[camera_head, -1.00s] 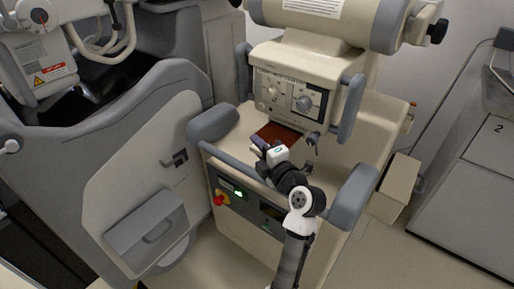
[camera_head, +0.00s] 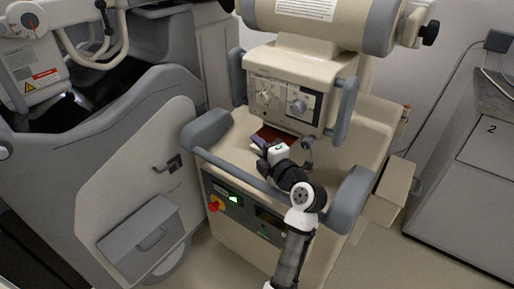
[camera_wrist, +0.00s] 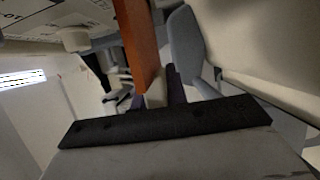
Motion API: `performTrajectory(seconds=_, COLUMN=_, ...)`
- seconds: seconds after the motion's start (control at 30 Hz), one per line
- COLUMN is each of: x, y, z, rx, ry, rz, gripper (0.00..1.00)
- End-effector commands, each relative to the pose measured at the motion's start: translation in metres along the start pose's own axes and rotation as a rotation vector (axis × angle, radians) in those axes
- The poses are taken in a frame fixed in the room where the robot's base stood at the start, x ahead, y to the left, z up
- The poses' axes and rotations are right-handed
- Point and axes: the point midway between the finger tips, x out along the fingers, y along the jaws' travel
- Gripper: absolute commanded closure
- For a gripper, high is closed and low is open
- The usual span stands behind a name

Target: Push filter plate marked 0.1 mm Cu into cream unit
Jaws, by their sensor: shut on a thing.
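The cream unit (camera_head: 268,62) has dials on its front and grey handles on both sides. A copper-brown filter plate (camera_head: 270,134) lies flat at its underside, with its far part hidden under the unit. In the wrist view the plate (camera_wrist: 143,42) shows as an orange strip between the fingers. No marking on it can be read. My gripper (camera_head: 260,144) is shut on the plate's near edge, just in front of the unit; its fingers also show in the wrist view (camera_wrist: 160,88). I cannot tell how far the plate sits in the unit.
A grey rail (camera_head: 232,168) crosses in front, below my arm. A small knob (camera_head: 307,143) hangs under the unit, right of my gripper. A cream box (camera_head: 388,190) and a grey cabinet (camera_head: 462,190) stand to the right.

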Motion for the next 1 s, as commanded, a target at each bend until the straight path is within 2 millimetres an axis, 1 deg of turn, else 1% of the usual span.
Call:
performTrajectory(seconds=0.8, x=0.008, y=0.000, z=0.019, rx=-0.001, ry=0.000, rz=0.001, gripper=1.00)
performTrajectory(seconds=1.0, x=0.007, y=0.000, z=0.016, rx=-0.001, ry=0.000, rz=0.001, gripper=1.00)
